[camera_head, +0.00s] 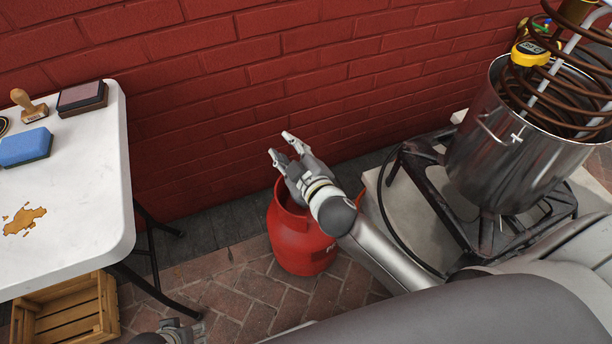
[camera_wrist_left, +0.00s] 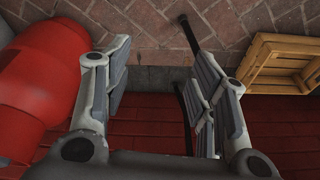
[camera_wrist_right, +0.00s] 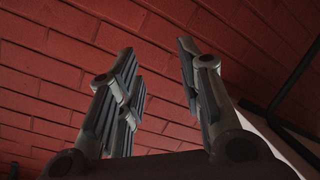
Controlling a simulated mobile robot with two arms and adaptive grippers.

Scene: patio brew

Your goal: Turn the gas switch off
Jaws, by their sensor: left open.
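The red gas bottle (camera_head: 290,240) stands on the brick paving against the wall, and its red side also shows in the left wrist view (camera_wrist_left: 40,85). Its top is covered by my right gripper and forearm, so I cannot see the gas switch. My right gripper (camera_head: 281,146) is above the bottle, fingers pointing up and left towards the wall. In the right wrist view (camera_wrist_right: 158,75) its fingers are apart with only wall between them. My left gripper (camera_wrist_left: 160,75) is open and empty, with the bottle at its left; only a bit of it shows low in the head view.
A steel pot (camera_head: 485,150) with a copper coil (camera_head: 545,95) stands on a black burner frame (camera_head: 440,205) at the right. A black hose (camera_head: 385,215) runs beside my right forearm. A white table (camera_head: 100,190) stands left, with a wooden crate (camera_head: 65,318) below. The brick wall (camera_head: 230,90) is close behind.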

